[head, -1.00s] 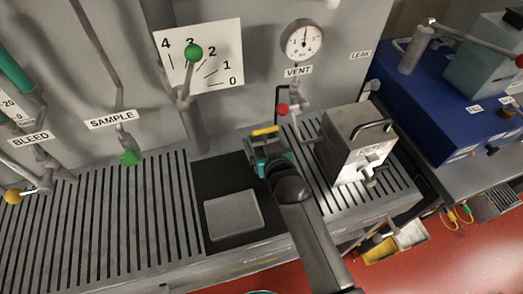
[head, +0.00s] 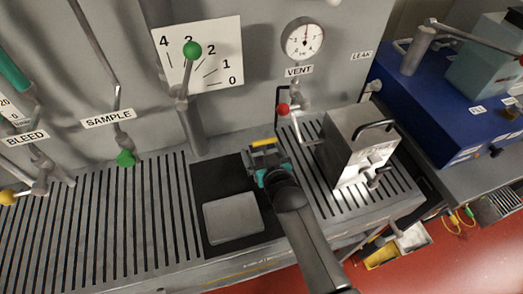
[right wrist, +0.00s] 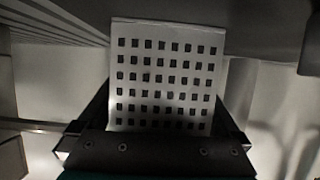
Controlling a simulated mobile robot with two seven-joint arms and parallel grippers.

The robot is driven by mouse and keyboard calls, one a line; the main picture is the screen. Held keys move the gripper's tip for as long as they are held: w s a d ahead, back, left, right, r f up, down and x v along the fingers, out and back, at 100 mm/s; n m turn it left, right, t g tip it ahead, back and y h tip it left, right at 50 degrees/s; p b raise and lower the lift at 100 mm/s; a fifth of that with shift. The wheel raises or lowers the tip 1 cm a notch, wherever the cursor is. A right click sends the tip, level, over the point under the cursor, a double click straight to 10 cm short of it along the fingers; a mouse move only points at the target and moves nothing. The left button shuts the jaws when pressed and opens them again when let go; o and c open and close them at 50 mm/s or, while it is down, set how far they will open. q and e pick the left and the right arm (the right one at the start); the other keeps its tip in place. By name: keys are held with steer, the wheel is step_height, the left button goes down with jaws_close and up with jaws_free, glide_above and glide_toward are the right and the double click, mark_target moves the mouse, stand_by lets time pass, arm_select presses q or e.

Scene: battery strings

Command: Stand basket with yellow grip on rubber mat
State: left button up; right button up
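The basket shows its yellow grip (head: 264,142) at the tip of my right gripper (head: 262,158). The gripper is shut on the basket, over the right edge of the black rubber mat (head: 210,178). Most of the basket is hidden behind the gripper in the head view. In the right wrist view a pale perforated panel of the basket (right wrist: 165,80) lies between the finger sides. I cannot tell whether the basket touches the mat or the bench. My left gripper is not in view.
A grey square plate (head: 233,217) lies on the front part of the mat. A steel box with a black handle (head: 352,150) stands to the right on the slatted bench (head: 100,225). A red-knobbed valve (head: 283,108) is behind the gripper. The mat's back left is clear.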

steer(key=shift+r, duration=0.1)
steer(key=shift+s+r, duration=0.1)
steer(key=shift+s, duration=0.05)
steer(key=p+v, duration=0.3)
steer(key=v, duration=0.8)
steer(key=shift+s+d+r, duration=0.1)
steer(key=shift+s+r, duration=0.05)
steer(key=shift+s, duration=0.2)
